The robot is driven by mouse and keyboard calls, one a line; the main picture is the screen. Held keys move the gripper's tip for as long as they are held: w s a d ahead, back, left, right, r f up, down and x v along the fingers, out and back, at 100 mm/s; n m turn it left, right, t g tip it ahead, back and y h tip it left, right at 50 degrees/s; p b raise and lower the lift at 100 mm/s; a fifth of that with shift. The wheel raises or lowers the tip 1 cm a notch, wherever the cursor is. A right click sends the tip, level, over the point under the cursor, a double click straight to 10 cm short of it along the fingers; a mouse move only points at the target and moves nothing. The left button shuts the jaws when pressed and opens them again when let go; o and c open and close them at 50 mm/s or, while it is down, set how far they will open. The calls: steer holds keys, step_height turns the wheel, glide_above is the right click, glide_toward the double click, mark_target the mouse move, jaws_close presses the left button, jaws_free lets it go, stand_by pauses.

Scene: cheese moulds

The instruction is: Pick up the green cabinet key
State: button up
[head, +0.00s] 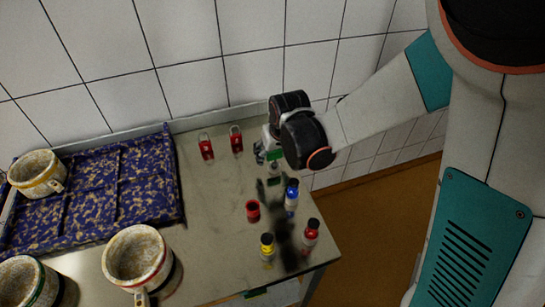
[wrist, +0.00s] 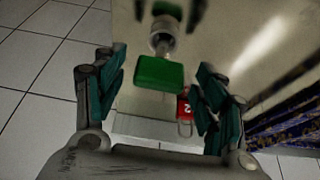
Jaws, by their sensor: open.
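The green key (wrist: 158,74) shows as a green block-shaped tag in the middle of the wrist view, between the two teal fingers of my gripper (wrist: 162,62). A gap shows on each side of it, and the fingers do not appear to touch it. My gripper is open. In the head view my gripper (head: 268,152) is low over the back right of the table, and a small green patch, likely the key (head: 274,181), shows just below it. The wrist and fingers hide much of this spot.
Blue (head: 291,198), red (head: 310,238) and yellow (head: 267,250) bottles and a red cup (head: 253,211) stand in front. A speckled blue tray (head: 118,190) and moulds (head: 138,258) are left.

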steer(key=shift+w+f, duration=0.1)
steer(key=shift+f, duration=0.3)
steer(key=shift+r, duration=0.1)
steer(key=c, duration=1.2)
steer(key=shift+o, duration=0.2)
steer(key=shift+r, duration=0.1)
